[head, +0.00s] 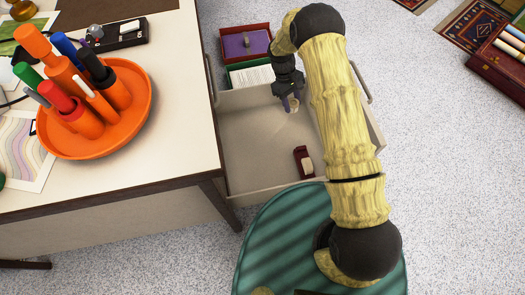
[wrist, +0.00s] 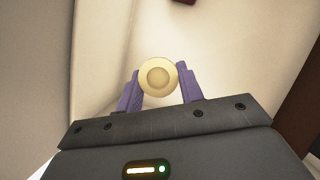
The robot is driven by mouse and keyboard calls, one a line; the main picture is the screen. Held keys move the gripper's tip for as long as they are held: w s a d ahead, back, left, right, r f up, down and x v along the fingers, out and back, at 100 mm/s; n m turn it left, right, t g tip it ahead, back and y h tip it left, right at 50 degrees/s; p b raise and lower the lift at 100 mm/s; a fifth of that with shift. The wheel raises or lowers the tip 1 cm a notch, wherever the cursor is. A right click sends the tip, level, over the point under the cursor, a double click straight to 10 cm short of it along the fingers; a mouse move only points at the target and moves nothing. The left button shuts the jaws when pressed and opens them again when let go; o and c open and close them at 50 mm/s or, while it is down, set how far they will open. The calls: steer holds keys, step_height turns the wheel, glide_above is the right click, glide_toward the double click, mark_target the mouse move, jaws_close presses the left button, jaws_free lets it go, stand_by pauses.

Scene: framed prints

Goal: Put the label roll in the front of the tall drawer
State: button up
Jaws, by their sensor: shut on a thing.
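The label roll (wrist: 158,76) is a small cream disc with a darker round centre, held between the purple fingertips of my gripper (wrist: 160,88) in the wrist view. In the head view my gripper (head: 291,103) points down inside the open pale drawer (head: 252,140), towards its far side, with the pale roll (head: 294,108) partly hidden at its tips. The drawer floor shows behind the roll in the wrist view. I cannot tell whether the roll touches that floor. My arm hides part of the drawer's right side.
A dark red object with a pale part (head: 304,161) lies in the drawer near its near wall. A red box (head: 246,42) and a green box with white sheets (head: 250,75) sit beyond the far wall. The desk (head: 165,130) with an orange pen tray (head: 140,120) borders the left. Drawer floor around the gripper is clear.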

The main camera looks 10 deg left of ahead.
steer(key=shift+f, duration=0.1)
steer(key=b, duration=0.2)
glide_above(291, 125)
steer(key=w+a, duration=0.1)
step_height(291, 125, down, 5)
steer(key=shift+w+a+r, duration=0.1)
steer(key=shift+f+b, duration=1.45)
steer(key=shift+f, duration=1.05)
steer(key=shift+f, duration=0.1)
steer(key=o, duration=1.1)
steer(key=shift+c, duration=0.2)
steer(key=p+v, duration=0.5)
steer(key=v, duration=0.7)
